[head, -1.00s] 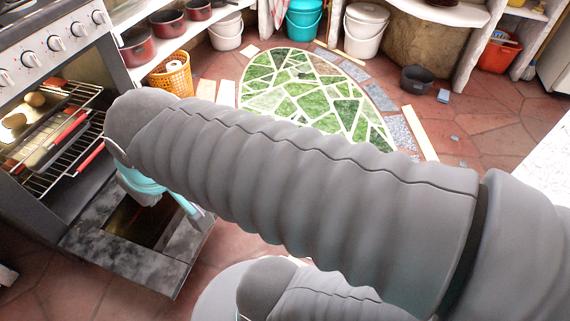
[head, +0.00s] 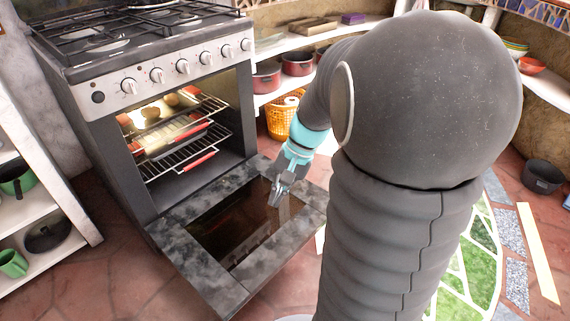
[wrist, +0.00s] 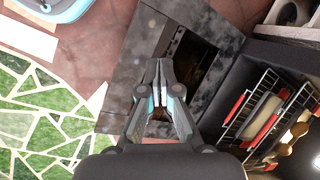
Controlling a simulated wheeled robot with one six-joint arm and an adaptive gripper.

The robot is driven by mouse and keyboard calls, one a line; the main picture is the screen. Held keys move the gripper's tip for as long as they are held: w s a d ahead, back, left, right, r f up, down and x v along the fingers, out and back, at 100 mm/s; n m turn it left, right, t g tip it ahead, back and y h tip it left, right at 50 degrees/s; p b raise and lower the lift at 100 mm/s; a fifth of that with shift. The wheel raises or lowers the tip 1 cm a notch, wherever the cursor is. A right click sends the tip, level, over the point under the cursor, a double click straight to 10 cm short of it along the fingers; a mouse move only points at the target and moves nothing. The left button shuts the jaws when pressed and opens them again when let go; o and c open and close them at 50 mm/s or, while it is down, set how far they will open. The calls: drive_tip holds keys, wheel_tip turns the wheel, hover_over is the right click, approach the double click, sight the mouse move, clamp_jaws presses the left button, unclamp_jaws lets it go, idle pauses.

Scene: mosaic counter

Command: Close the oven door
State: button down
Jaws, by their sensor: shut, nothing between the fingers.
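The oven (head: 165,100) stands at the left in the head view. Its door (head: 180,240) is folded down, lying about flat and low in front of the open cavity. The door has a mottled grey frame and a dark glass pane. My gripper (head: 277,201) is shut and empty, above the right part of the door in the head view. In the wrist view my gripper (wrist: 160,66) points across the door (wrist: 125,88). I cannot tell whether the fingertips touch the door.
Two wire racks (head: 185,157) with red-handled items and round food sit inside the lit oven. An orange basket (head: 281,118) and red pots (head: 298,63) are right of the oven. White shelves (head: 60,205) with green pots stand at the left. Tiled floor in front of the door is clear.

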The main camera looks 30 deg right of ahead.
drive_tip(key=w+d+f+m+t+y+b, duration=0.1)
drive_tip(key=w+d+f+m+y, duration=0.25)
drive_tip(key=d+f, duration=0.5)
drive_tip(key=w+d+f+m+t+y+b, duration=0.1)
drive_tip(key=w+d+f+m+y, duration=0.3)
drive_tip(key=f, duration=0.7)
drive_tip(key=s+d+f+m+t+h+b, duration=0.1)
drive_tip(key=s+d+f+m+t+h, duration=0.2)
drive_tip(key=d+f+m+t, duration=0.65)
drive_tip(key=s+d+f+m+t+h+b, duration=0.1)
drive_tip(key=s+d+f+m+t+h, duration=0.15)
drive_tip(key=d+f+m+t, duration=0.95)
drive_tip(key=w+a+r+n+g+p, duration=0.1)
drive_tip(key=w+a+r+n+g, duration=0.2)
drive_tip(key=w, duration=0.5)
drive_tip(key=shift+w+a+n+g, duration=0.15)
drive_tip(key=shift+a+n+g, duration=0.75)
drive_tip(key=shift+a, duration=0.2)
drive_tip(key=shift+r, duration=0.15)
